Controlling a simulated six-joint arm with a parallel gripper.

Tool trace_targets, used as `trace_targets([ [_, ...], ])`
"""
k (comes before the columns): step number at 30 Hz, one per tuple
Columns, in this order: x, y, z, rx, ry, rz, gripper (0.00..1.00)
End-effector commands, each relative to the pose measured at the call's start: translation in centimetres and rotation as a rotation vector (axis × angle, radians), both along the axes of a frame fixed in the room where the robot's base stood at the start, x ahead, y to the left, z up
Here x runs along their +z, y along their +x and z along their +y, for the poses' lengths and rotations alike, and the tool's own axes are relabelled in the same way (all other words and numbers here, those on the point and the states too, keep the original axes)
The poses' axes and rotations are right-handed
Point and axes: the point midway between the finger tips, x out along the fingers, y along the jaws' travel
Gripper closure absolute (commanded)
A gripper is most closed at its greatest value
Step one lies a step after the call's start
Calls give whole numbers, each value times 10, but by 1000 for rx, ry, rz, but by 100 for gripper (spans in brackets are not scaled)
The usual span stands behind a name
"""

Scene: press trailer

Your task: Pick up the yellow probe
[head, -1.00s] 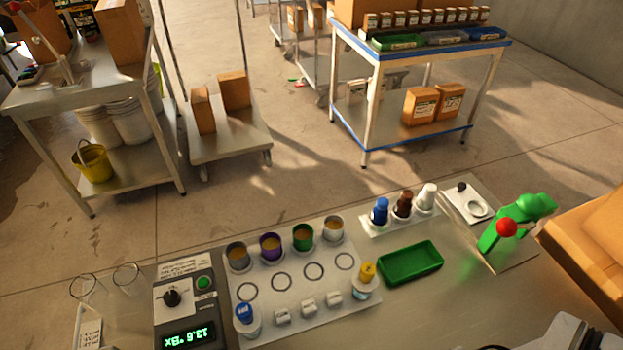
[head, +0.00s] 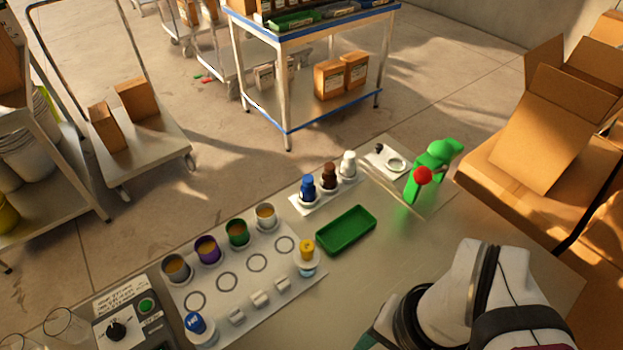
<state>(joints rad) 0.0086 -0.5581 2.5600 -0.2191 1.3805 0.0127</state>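The yellow probe (head: 306,246) stands upright in a small clear-and-white holder at the right end of the white board (head: 243,312). Only its yellow top shows clearly; its lower part is hidden in the holder. A blue-topped probe (head: 194,322) stands in a similar holder at the board's near left end. My arm's white links show at the lower right, to the right of the yellow probe and apart from it. My gripper's fingertips are outside the picture.
Several cups, including a purple one (head: 207,249), line the board's back edge. A green tray (head: 346,229) lies behind and right of the probe. Blue, brown and white bottles (head: 329,175) stand farther back.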

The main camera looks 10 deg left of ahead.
Motion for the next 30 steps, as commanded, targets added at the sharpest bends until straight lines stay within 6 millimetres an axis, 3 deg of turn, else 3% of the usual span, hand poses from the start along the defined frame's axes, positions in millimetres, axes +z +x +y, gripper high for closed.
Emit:
trace_targets([
  [13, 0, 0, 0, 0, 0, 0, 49],
  [17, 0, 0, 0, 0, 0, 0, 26],
  [25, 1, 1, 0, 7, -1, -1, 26],
  [28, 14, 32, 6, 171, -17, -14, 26],
  [30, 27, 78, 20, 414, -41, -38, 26],
])
